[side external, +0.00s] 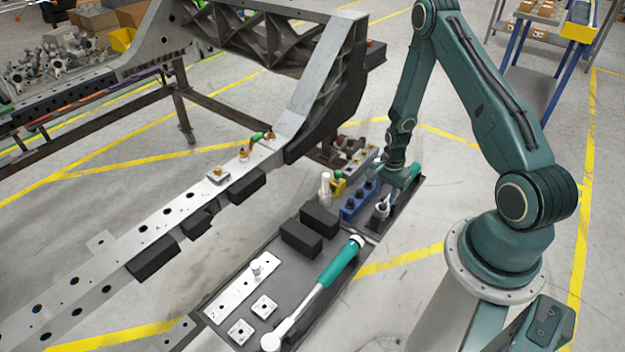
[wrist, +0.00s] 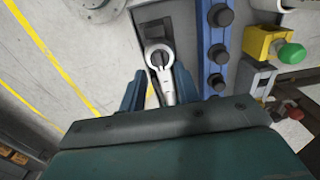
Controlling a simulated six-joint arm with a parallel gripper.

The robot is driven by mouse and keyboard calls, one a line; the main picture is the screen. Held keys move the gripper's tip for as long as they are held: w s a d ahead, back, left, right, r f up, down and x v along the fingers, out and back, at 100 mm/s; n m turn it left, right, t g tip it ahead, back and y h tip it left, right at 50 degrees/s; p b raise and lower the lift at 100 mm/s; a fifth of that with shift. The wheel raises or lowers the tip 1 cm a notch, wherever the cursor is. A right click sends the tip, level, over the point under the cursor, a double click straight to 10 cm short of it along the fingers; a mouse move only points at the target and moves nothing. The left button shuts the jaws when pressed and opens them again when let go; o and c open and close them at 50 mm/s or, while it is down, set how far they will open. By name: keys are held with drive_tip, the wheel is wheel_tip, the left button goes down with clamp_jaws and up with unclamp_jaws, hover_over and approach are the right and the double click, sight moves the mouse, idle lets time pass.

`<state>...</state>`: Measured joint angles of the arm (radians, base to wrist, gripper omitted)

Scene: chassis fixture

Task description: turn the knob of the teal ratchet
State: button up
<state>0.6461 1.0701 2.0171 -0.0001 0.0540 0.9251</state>
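The ratchet's silver round head (wrist: 158,57) and neck show in the wrist view, with a dark round part at the head's centre. The head also shows in the side external view (side external: 382,210), at the right end of the dark tray (side external: 372,238), with a teal handle (side external: 413,172) beyond it. My gripper (wrist: 160,88) is over the ratchet, its two fingers apart on either side of the neck. A gap shows between the left finger and the neck; I cannot tell whether the right finger touches it. My gripper hides most of the handle in the wrist view.
A blue block with black knobs (side external: 358,200) stands close beside the ratchet. A yellow box with a green button (wrist: 289,54) is beyond it. A longer teal-handled wrench (side external: 338,262) lies nearer on the tray. The metal chassis rail (side external: 185,210) runs along the left.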

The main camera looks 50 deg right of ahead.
sight(383, 203)
drive_tip(key=shift+f, duration=1.55)
drive_tip(key=shift+c, duration=0.4)
clamp_jaws()
